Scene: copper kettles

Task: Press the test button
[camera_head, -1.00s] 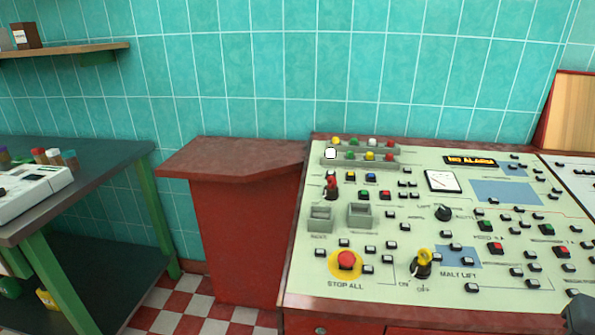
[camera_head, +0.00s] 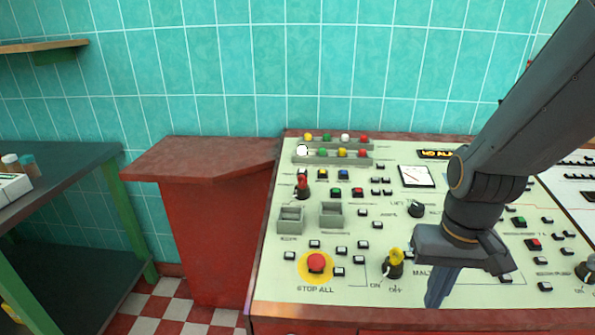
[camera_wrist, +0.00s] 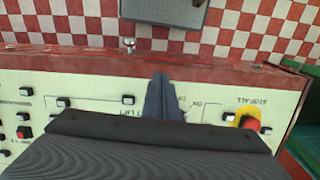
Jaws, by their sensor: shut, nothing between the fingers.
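The pale control panel (camera_head: 340,285) carries many small black-and-white buttons, coloured buttons, lamps and knobs. I cannot read any label as the test button, so I cannot tell which one it is. Contact with the panel cannot be told.
The red STOP ALL button on its yellow disc also shows in the head view (camera_head: 316,262). Grey trays (camera_head: 291,220) and lamp rows (camera_head: 333,153) rise from the panel. A red cabinet (camera_head: 225,230) stands left of it, and a green-legged table (camera_head: 75,220) farther left.

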